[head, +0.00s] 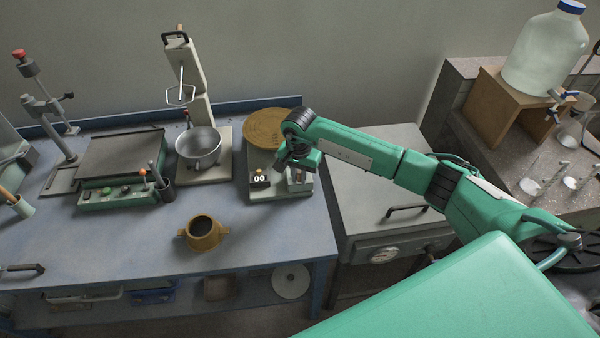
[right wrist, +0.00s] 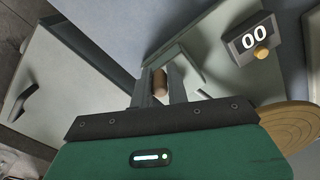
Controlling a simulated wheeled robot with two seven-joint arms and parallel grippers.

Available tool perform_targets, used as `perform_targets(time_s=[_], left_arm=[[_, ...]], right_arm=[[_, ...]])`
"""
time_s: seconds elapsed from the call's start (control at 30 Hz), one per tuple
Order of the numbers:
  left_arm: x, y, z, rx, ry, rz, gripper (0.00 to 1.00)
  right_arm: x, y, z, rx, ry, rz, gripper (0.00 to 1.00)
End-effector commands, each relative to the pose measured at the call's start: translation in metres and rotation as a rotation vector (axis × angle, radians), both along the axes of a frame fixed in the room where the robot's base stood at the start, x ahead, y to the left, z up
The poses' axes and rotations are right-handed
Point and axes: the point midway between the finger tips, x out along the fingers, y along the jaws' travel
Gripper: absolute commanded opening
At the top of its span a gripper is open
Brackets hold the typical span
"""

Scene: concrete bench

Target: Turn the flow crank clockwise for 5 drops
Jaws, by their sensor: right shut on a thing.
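My right gripper (head: 299,178) reaches in from the right over the device at the bench's right end. In the right wrist view its two fingers (right wrist: 161,85) are shut on a small brown cylindrical handle (right wrist: 160,82), which looks like the crank's grip. The rest of the crank is hidden or too small to make out. Beside it on the pale base (head: 262,192) stands a grey counter box (head: 260,180) with a yellow knob. It reads 00, also in the right wrist view (right wrist: 254,42). My left gripper is not in view.
A round ochre disc (head: 268,127) sits behind the counter. To the left are a metal bowl stand (head: 198,148), an ochre two-handled pot (head: 203,233) and a hotplate-like unit (head: 120,155). A grey cabinet (head: 385,180) stands right of the bench. The front middle of the bench is mostly clear.

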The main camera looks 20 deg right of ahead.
Motion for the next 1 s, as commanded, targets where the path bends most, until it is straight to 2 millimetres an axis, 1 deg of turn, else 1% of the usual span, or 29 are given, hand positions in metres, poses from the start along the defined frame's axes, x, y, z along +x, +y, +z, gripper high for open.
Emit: perform_targets(time_s=[0.2, 0.37, 0.47, 0.6, 0.67, 0.8, 1.0], left_arm=[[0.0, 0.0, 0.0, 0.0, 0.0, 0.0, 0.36], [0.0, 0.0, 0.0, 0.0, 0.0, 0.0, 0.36], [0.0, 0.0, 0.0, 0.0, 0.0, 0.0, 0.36], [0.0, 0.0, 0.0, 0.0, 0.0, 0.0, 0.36], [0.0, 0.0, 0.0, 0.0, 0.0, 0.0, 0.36], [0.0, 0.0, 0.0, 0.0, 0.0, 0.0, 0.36], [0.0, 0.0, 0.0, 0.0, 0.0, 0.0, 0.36]], right_arm=[[0.014, 0.015, 0.002, -0.001, -0.005, -0.001, 0.02], [0.026, 0.021, 0.002, 0.001, -0.006, -0.001, 0.04], [0.035, 0.021, 0.002, 0.0, -0.007, -0.001, 0.06], [0.048, 0.018, 0.003, -0.001, -0.009, -0.004, 0.07], [0.052, 0.017, 0.003, -0.001, -0.008, -0.003, 0.0], [0.061, 0.009, 0.002, -0.002, -0.008, -0.003, 0.0], [0.069, -0.006, 0.002, -0.002, -0.006, -0.003, 0.0]])
